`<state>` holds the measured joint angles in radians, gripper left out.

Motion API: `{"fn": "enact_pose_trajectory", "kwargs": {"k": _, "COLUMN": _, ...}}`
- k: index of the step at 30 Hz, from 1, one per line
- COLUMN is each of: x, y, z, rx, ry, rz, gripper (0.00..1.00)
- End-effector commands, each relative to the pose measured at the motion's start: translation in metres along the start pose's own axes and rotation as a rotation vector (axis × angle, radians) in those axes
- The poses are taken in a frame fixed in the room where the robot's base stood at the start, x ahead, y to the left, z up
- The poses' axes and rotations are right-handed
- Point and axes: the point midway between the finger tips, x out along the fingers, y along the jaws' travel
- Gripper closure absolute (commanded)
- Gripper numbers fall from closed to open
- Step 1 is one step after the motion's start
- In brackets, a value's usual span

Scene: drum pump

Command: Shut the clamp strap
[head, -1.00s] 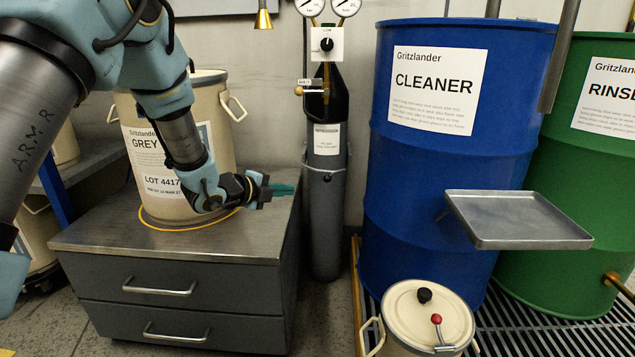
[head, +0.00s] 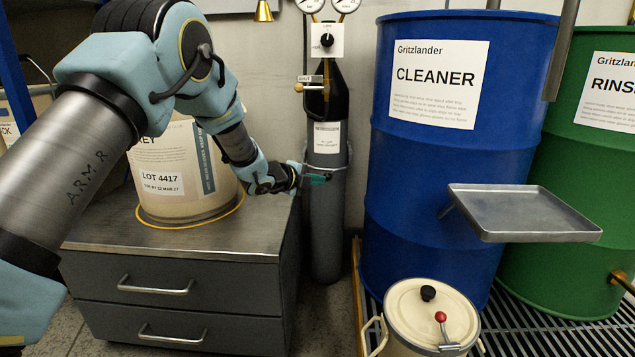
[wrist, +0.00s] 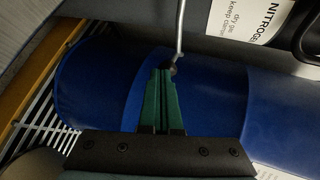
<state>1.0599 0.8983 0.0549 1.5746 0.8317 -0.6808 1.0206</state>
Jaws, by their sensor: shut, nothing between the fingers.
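The clamp strap (head: 342,168) is a thin metal band at mid-height on the grey gas cylinder (head: 327,230). In the wrist view a thin pale metal rod, apparently the strap's free arm (wrist: 180,32), sticks out from the cylinder and ends in a small dark knob. My gripper (head: 322,179) is in front of the cylinder at strap height. Its green fingers (wrist: 164,75) are closed together and hold nothing. Their tips are right beside the knob; I cannot tell whether they touch it. The strap's far side is hidden behind the cylinder.
The grey drawer cabinet (head: 190,252) with the cream drum (head: 190,205) stands left of the cylinder. The blue drum (head: 430,160) stands close on the right, with a metal tray (head: 525,212) in front. A lidded cream can (head: 405,305) is at the front.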

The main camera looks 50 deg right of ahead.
Motion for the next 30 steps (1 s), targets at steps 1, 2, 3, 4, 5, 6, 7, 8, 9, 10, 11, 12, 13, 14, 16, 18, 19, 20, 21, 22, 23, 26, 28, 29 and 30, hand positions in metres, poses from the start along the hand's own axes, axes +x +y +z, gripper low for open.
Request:
{"fn": "enact_pose_trajectory", "kwargs": {"k": 1, "x": 0.000, "y": 0.000, "z": 0.000, "rx": 0.000, "ry": 0.000, "rz": 0.000, "gripper": 1.00}}
{"fn": "enact_pose_trajectory", "kwargs": {"k": 2, "x": 0.000, "y": 0.000, "z": 0.000, "rx": 0.000, "ry": 0.000, "rz": 0.000, "gripper": 1.00}}
{"fn": "enact_pose_trajectory", "kwargs": {"k": 3, "x": 0.000, "y": 0.000, "z": 0.000, "rx": 0.000, "ry": 0.000, "rz": 0.000, "gripper": 1.00}}
{"fn": "enact_pose_trajectory", "kwargs": {"k": 4, "x": 0.000, "y": 0.000, "z": 0.000, "rx": 0.000, "ry": 0.000, "rz": 0.000, "gripper": 1.00}}
{"fn": "enact_pose_trajectory", "kwargs": {"k": 5, "x": 0.000, "y": 0.000, "z": 0.000, "rx": 0.000, "ry": 0.000, "rz": 0.000, "gripper": 1.00}}
{"fn": "enact_pose_trajectory", "kwargs": {"k": 6, "x": 0.000, "y": 0.000, "z": -0.001, "rx": -0.001, "ry": -0.001, "rz": 0.000, "gripper": 1.00}}
{"fn": "enact_pose_trajectory", "kwargs": {"k": 7, "x": 0.001, "y": 0.001, "z": -0.001, "rx": -0.001, "ry": -0.004, "rz": -0.001, "gripper": 1.00}}
{"fn": "enact_pose_trajectory", "kwargs": {"k": 8, "x": 0.003, "y": 0.001, "z": -0.002, "rx": -0.003, "ry": -0.008, "rz": -0.002, "gripper": 1.00}}
{"fn": "enact_pose_trajectory", "kwargs": {"k": 9, "x": 0.005, "y": 0.001, "z": -0.004, "rx": -0.005, "ry": -0.016, "rz": -0.003, "gripper": 1.00}}
{"fn": "enact_pose_trajectory", "kwargs": {"k": 10, "x": 0.007, "y": 0.001, "z": -0.005, "rx": -0.008, "ry": -0.026, "rz": -0.003, "gripper": 1.00}}
{"fn": "enact_pose_trajectory", "kwargs": {"k": 11, "x": 0.010, "y": 0.001, "z": -0.006, "rx": -0.011, "ry": -0.038, "rz": -0.003, "gripper": 1.00}}
{"fn": "enact_pose_trajectory", "kwargs": {"k": 12, "x": 0.014, "y": 0.001, "z": -0.009, "rx": -0.017, "ry": -0.055, "rz": -0.004, "gripper": 1.00}}
{"fn": "enact_pose_trajectory", "kwargs": {"k": 13, "x": 0.016, "y": 0.001, "z": -0.011, "rx": -0.024, "ry": -0.071, "rz": -0.004, "gripper": 1.00}}
{"fn": "enact_pose_trajectory", "kwargs": {"k": 14, "x": 0.019, "y": 0.000, "z": -0.013, "rx": -0.030, "ry": -0.086, "rz": -0.004, "gripper": 1.00}}
{"fn": "enact_pose_trajectory", "kwargs": {"k": 16, "x": 0.025, "y": -0.001, "z": -0.016, "rx": -0.043, "ry": -0.123, "rz": -0.002, "gripper": 1.00}}
{"fn": "enact_pose_trajectory", "kwargs": {"k": 18, "x": 0.031, "y": -0.004, "z": -0.019, "rx": -0.056, "ry": -0.158, "rz": -0.002, "gripper": 1.00}}
{"fn": "enact_pose_trajectory", "kwargs": {"k": 19, "x": 0.033, "y": -0.005, "z": -0.020, "rx": -0.061, "ry": -0.172, "rz": -0.003, "gripper": 1.00}}
{"fn": "enact_pose_trajectory", "kwargs": {"k": 20, "x": 0.036, "y": -0.006, "z": -0.022, "rx": -0.068, "ry": -0.186, "rz": -0.003, "gripper": 1.00}}
{"fn": "enact_pose_trajectory", "kwargs": {"k": 21, "x": 0.041, "y": -0.008, "z": -0.024, "rx": -0.077, "ry": -0.204, "rz": -0.002, "gripper": 1.00}}
{"fn": "enact_pose_trajectory", "kwargs": {"k": 22, "x": 0.046, "y": -0.010, "z": -0.028, "rx": -0.083, "ry": -0.215, "rz": -0.003, "gripper": 1.00}}
{"fn": "enact_pose_trajectory", "kwargs": {"k": 23, "x": 0.052, "y": -0.017, "z": -0.030, "rx": -0.087, "ry": -0.221, "rz": -0.002, "gripper": 1.00}}
{"fn": "enact_pose_trajectory", "kwargs": {"k": 26, "x": 0.065, "y": -0.027, "z": -0.031, "rx": -0.086, "ry": -0.223, "rz": 0.000, "gripper": 1.00}}
{"fn": "enact_pose_trajectory", "kwargs": {"k": 28, "x": 0.072, "y": -0.029, "z": -0.033, "rx": -0.087, "ry": -0.223, "rz": 0.000, "gripper": 1.00}}
{"fn": "enact_pose_trajectory", "kwargs": {"k": 29, "x": 0.074, "y": -0.030, "z": -0.033, "rx": -0.088, "ry": -0.223, "rz": 0.000, "gripper": 1.00}}
{"fn": "enact_pose_trajectory", "kwargs": {"k": 30, "x": 0.076, "y": -0.030, "z": -0.034, "rx": -0.088, "ry": -0.223, "rz": 0.000, "gripper": 1.00}}
